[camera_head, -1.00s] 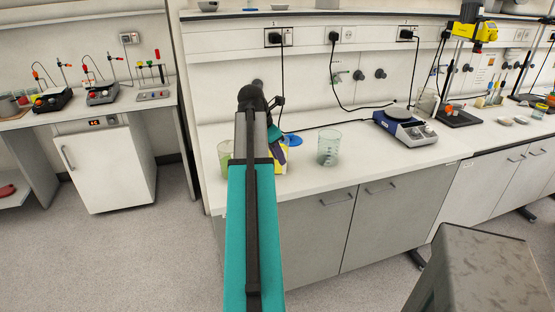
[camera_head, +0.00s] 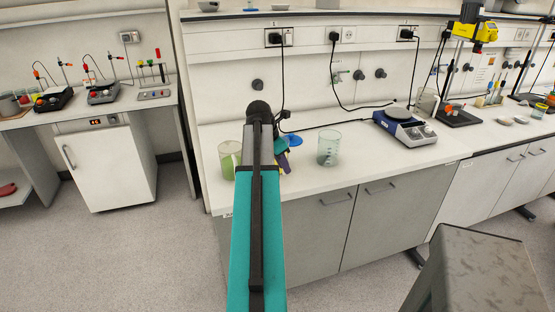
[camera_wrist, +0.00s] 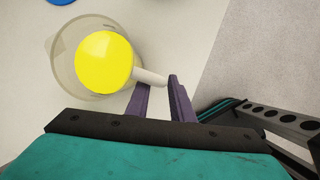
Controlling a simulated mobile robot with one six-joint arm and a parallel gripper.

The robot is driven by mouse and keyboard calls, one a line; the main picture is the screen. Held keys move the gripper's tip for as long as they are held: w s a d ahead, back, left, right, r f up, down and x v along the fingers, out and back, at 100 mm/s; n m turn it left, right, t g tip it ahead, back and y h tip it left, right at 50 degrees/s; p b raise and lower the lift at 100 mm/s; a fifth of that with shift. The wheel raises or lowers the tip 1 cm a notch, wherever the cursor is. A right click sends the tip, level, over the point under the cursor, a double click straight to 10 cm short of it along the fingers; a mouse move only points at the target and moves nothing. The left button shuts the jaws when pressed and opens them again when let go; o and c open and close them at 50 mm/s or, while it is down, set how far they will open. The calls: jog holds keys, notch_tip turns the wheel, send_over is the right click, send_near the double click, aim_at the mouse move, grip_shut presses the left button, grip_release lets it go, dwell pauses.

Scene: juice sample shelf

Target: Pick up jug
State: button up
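The jug (camera_wrist: 83,78) is a clear round vessel with bright yellow contents, seen from above in the wrist view. Its pale handle (camera_wrist: 150,77) sticks out to the right. My gripper (camera_wrist: 158,84) has two purple fingers, spread apart, with the tip of the handle in the picture at the gap between them. I cannot tell whether they touch it.
A beaker with green contents (camera_head: 229,160) stands left of my arm, and a clear beaker (camera_head: 328,148) stands to the right. A blue hotplate (camera_head: 403,125) is farther right. The bench front edge is close.

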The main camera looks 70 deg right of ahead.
dwell(0.3)
grip_shut()
jog(key=shift+r, duration=0.1)
dwell(1.2)
